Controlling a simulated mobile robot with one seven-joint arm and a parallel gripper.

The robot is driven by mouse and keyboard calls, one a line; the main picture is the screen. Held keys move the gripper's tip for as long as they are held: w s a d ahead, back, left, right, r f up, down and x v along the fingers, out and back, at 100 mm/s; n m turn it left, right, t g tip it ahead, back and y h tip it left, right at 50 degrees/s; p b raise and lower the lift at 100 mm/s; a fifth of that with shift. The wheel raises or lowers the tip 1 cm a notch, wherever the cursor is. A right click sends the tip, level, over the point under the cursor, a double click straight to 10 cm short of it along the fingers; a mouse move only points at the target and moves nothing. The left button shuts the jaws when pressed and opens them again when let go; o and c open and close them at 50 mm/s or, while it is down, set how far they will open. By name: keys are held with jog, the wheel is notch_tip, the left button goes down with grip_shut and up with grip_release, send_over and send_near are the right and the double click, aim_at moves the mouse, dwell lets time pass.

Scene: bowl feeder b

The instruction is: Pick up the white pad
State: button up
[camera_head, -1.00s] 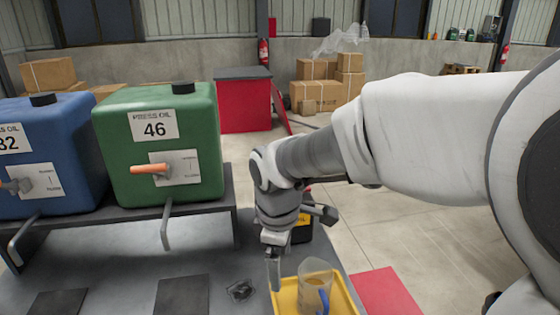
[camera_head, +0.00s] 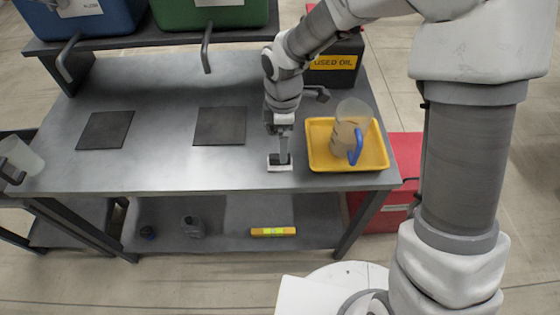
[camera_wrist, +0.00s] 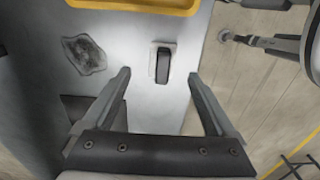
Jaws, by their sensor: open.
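The white pad (camera_head: 272,165) lies on the grey table near its front edge, left of the yellow tray. In the wrist view the pad (camera_wrist: 162,66) is a small white block with a dark strip along its middle. My gripper (camera_head: 281,157) points down at the pad, and its fingers cover part of it in the head view. In the wrist view my gripper (camera_wrist: 160,73) is open, with the pad showing between and beyond the fingertips. Nothing is held. I cannot tell the exact height of the fingers above the pad.
The yellow tray (camera_head: 318,152) holds a clear jug with a blue handle (camera_head: 355,146). A used oil container (camera_head: 335,66) stands behind it. A crumpled dark rag (camera_wrist: 85,53) lies beside the pad. Two dark mats (camera_head: 105,130) lie left, with clear tabletop between.

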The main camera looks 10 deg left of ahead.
jog(key=f, duration=0.4)
jog(key=f+b, duration=0.1)
jog(key=shift+s+a+f, duration=0.3)
jog(key=shift+s+f, duration=0.05)
jog(key=shift+f, duration=0.55)
grip_shut()
jog(key=shift+w+r, duration=0.1)
jog(key=shift+r, duration=0.55)
notch_tip(320, 180, up, 3)
jog(key=shift+r+p, duration=0.1)
jog(key=shift+p, duration=0.35)
jog(key=d+r+p, duration=0.1)
jog(key=d+r, duration=0.5)
jog(key=d, duration=0.5)
jog(key=shift+d+r+p, duration=0.25)
jog(key=shift+d+p, duration=0.1)
jog(key=shift+p, duration=0.05)
